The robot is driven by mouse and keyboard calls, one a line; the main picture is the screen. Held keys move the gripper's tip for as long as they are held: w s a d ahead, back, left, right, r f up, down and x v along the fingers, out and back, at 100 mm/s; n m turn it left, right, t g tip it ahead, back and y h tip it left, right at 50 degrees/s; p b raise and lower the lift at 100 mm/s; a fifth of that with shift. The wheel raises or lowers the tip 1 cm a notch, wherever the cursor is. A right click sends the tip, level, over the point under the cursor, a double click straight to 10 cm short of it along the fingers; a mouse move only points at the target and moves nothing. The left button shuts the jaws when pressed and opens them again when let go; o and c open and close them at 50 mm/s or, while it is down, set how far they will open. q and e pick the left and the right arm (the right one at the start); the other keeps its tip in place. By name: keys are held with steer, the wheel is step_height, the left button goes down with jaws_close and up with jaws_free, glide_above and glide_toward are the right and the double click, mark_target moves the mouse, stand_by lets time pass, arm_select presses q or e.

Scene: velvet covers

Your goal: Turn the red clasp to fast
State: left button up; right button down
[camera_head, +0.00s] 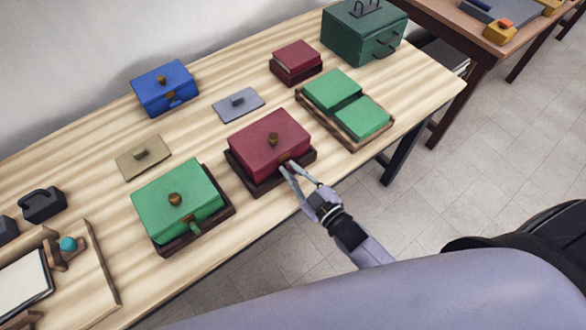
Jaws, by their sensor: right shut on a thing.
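A red box (268,143) with a knob on its lid sits on a dark base near the front edge of the wooden table (100,163). Its clasp is at the front, low on the box, and is mostly hidden by my fingers. My right gripper (287,170) comes from the lower right and is shut on the red clasp. The clasp's exact angle is too small and covered to tell. My left gripper is not in view.
A green box (178,204) with a clasp stands to the left, and a two-part green tray (345,103) to the right. A blue box (164,88), a smaller red box (297,61) and a dark green chest (364,32) stand behind. Grey (238,105) and tan (143,157) plates lie between.

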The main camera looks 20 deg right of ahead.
steer(key=shift+m+p, duration=0.3)
steer(key=shift+m, duration=1.7)
steer(key=shift+f, duration=0.1)
steer(key=c, duration=1.6)
jaws_free()
steer(key=shift+c, duration=0.2)
steer(key=v, duration=1.2)
